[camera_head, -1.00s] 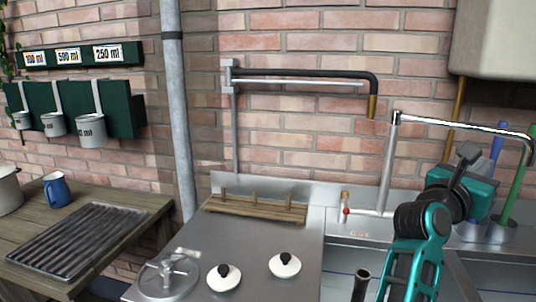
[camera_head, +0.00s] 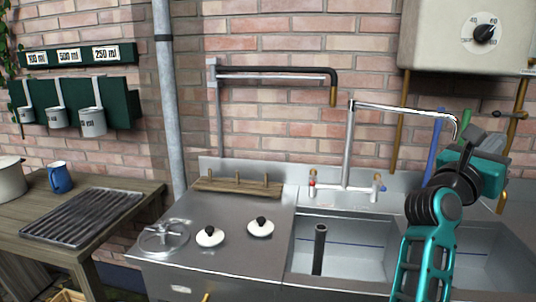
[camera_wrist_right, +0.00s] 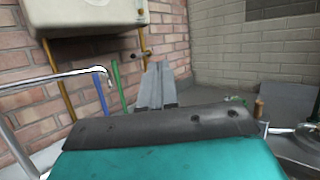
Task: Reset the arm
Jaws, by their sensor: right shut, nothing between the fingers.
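My right arm (camera_head: 428,240), teal and black, rises at the right of the head view, in front of the sink. My right gripper (camera_head: 484,155) is at its upper end, raised above the sink's right part and clear of the counter. In the right wrist view its grey fingers (camera_wrist_right: 156,84) lie side by side, closed and empty, pointing ahead along the brick wall. My left arm and gripper are not in view.
A chrome tap (camera_head: 349,150) stands just left of my right arm, over the double sink (camera_head: 340,250). A water heater (camera_head: 462,40) hangs above. Blue and green handles (camera_head: 433,146) stand close behind the gripper. The steel counter (camera_head: 225,262) is left.

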